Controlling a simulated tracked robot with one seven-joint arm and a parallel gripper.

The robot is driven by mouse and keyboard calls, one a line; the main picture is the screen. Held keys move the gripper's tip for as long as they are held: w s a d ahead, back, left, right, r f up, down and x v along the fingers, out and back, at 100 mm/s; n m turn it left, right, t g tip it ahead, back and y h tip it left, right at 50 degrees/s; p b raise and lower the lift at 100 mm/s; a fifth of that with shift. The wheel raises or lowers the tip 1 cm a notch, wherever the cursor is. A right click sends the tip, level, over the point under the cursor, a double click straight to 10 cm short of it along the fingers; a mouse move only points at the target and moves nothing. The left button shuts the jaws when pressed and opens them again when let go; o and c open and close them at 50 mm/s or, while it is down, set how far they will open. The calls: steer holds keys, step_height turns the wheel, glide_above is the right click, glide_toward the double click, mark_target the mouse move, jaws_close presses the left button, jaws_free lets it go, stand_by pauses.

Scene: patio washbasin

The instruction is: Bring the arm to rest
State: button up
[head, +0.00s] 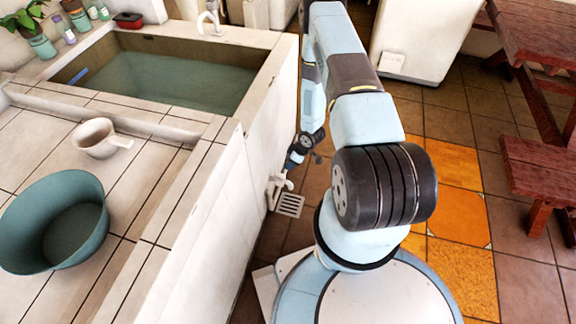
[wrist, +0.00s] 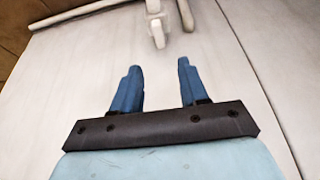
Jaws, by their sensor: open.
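My arm (head: 352,120) reaches up and away from my base, then hangs down beside the side wall of the washbasin counter. My gripper (wrist: 158,68) shows in the wrist view with its two blue fingers apart and nothing between them. In the head view my gripper (head: 291,162) is small and low, partly hidden by my arm, close to the counter's side. It faces a pale wall in the wrist view, with a white tap (wrist: 157,30) beyond the fingertips.
The washbasin (head: 165,82) holds water. A low tap (head: 277,188) and floor drain (head: 291,205) are near my gripper. A wooden bench (head: 545,170) stands right; the tiled floor between is clear.

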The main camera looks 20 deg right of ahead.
steer(key=shift+s+d+r, duration=0.1)
steer(key=shift+r, duration=0.25)
stand_by(0.3)
steer(key=w+d+r+m+h, duration=0.1)
steer(key=w+r, duration=0.2)
steer(key=r, duration=0.5)
steer(key=w+d+r+t+h, duration=0.15)
steer(key=w+r, duration=0.25)
steer(key=r, duration=0.4)
steer(key=w+d+r+m+h, duration=0.1)
steer(key=w+d+r, duration=0.15)
steer(key=r, duration=0.55)
step_height(320, 180, up, 23)
steer(key=s+m+h, duration=0.2)
steer(key=m, duration=0.1)
steer(key=s+a+r+m+t, duration=0.1)
steer(key=s+a+r+m, duration=0.1)
steer(key=s+r, duration=0.6)
steer(key=s+a+r+m, duration=0.15)
steer(key=s+r, duration=0.35)
steer(key=r, duration=0.6)
steer(key=s+a+r+m+y, duration=0.1)
steer(key=s+r, duration=0.3)
steer(key=s, duration=0.6)
steer(key=s+a+r+m+y, duration=0.1)
steer(key=s+a+r, duration=0.3)
steer(key=s, duration=0.5)
steer(key=shift+s+a+r, duration=0.15)
steer(key=shift+s+r, duration=0.05)
steer(key=shift+s, duration=0.15)
